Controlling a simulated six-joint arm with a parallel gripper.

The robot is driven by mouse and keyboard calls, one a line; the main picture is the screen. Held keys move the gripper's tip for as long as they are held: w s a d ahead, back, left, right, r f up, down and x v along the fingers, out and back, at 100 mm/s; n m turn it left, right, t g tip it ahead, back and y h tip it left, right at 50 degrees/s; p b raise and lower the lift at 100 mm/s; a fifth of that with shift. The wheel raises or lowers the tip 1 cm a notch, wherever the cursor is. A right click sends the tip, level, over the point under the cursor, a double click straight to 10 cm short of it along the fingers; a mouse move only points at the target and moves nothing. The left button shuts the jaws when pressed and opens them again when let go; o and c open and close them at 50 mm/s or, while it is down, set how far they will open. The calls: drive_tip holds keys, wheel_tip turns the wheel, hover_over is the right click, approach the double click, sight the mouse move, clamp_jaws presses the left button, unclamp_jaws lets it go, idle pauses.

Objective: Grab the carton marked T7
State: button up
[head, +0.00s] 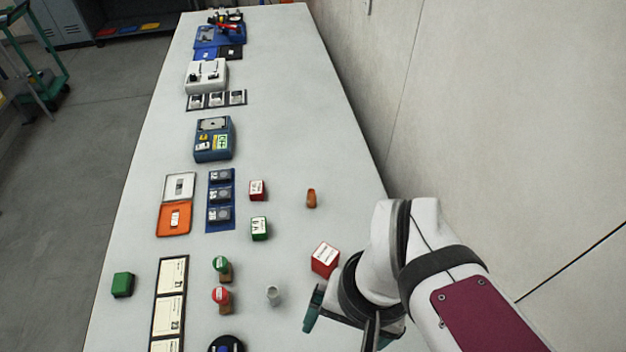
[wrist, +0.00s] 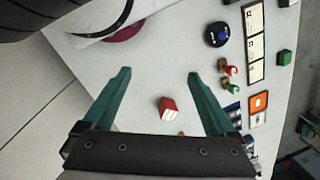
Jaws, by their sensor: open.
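A red carton with a white label on top (head: 325,260) stands on the table just beyond my gripper (head: 342,318). Its label print is too small to read for certain. In the wrist view the same red carton (wrist: 168,109) appears between the two teal fingers of my gripper (wrist: 158,74), apart from both. My gripper is open and empty. A smaller red carton (head: 257,190) and a green carton (head: 260,229) stand farther left, also with white labels that I cannot read. I cannot tell which carton bears T7.
Red (head: 221,297) and green (head: 221,265) knobbed stamps stand to the left. A green block (head: 122,284) lies near the left edge. The wall (head: 480,120) runs along the table's right side.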

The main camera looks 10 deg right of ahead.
drive_tip(key=n+t+h, duration=0.9)
drive_tip(key=n+h, duration=0.3)
drive_tip(key=n, duration=2)
approach(320, 263)
drive_tip(key=shift+n+t+y, duration=0.3)
drive_tip(key=shift+t, duration=0.1)
drive_tip(key=x, duration=1.2)
drive_tip(key=shift+d+f, duration=0.35)
clamp_jaws()
